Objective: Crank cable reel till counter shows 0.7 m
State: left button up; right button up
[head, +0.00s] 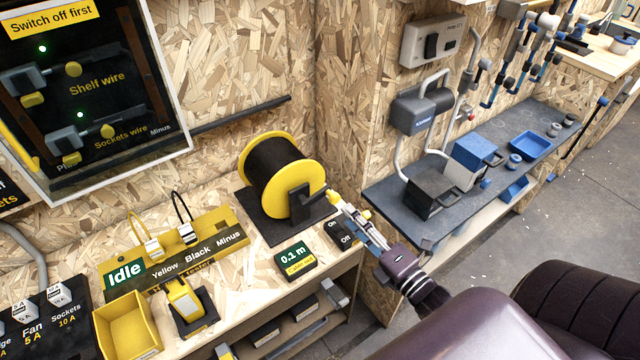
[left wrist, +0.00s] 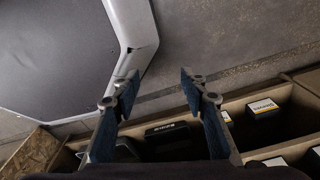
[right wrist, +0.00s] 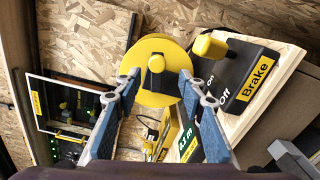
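The cable reel (head: 272,167) has yellow flanges and wound black cable, and stands on a dark base on the bench. Its green counter (head: 295,257) reads 0.1 m. My right gripper (head: 338,200) is beside the reel's near side. In the right wrist view its fingers (right wrist: 158,82) are apart, and the reel's yellow flange (right wrist: 145,95) lies beyond them. A dark crank part with a yellow end (right wrist: 156,63) shows between the fingertips; no contact is clear. My left gripper (left wrist: 155,85) is open and empty, outside the head view.
The Brake box (right wrist: 255,75) with On/Off marks and a yellow knob (right wrist: 208,46) is close to the right gripper. A tester (head: 190,245), yellow tray (head: 128,325) and switch panel (head: 85,100) are left.

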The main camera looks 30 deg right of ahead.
aim_at(336, 201)
jog(key=shift+w+r, duration=0.1)
jog(key=shift+w, duration=0.3)
jog(key=shift+w+a+r, duration=0.1)
jog(key=shift+w, duration=0.2)
jog(key=w, duration=0.2)
jog(key=shift+w+a+r+p, duration=0.1)
jog(key=shift+w+r+p, duration=0.05)
jog(key=shift+w+p, duration=0.25)
jog(key=shift+w+a, duration=0.1)
jog(key=shift+w, duration=1.7)
pick_arm(q)
jog(key=shift+s+r, duration=0.5)
jog(key=shift+s, duration=0.4)
pick_arm(e)
jog(key=shift+f, duration=0.2)
grip_shut()
